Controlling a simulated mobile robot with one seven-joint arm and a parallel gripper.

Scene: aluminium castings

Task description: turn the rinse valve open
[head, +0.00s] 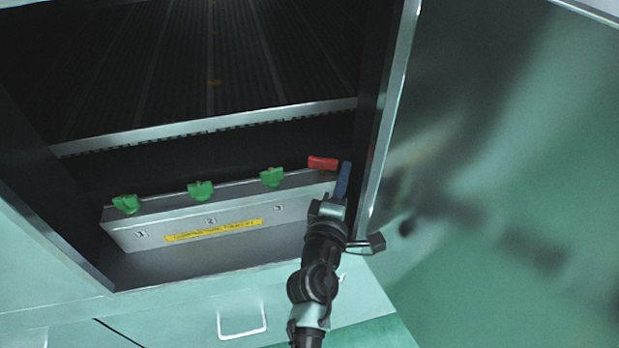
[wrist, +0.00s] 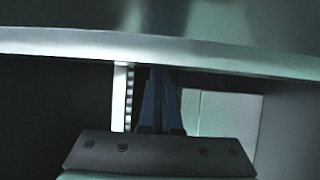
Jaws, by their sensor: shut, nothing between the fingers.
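A red lever handle (head: 322,163) lies roughly level at the right end of a grey metal box inside the open cabinet; it is likely the rinse valve, though I cannot read a label for it. My gripper (head: 345,166) has its blue fingers closed together just right of the lever's right end. In the head view I cannot tell whether they touch it. In the wrist view my gripper (wrist: 160,72) points ahead with shut fingers and nothing between them. The lever cannot be made out in the wrist view.
The box (head: 215,228) carries three green knobs (head: 201,190), numbers and a yellow label (head: 213,230). The open door (head: 388,120) stands close on the right of my gripper, with a dark handle (head: 377,243) low down. A dark ribbed bed (head: 210,60) lies behind.

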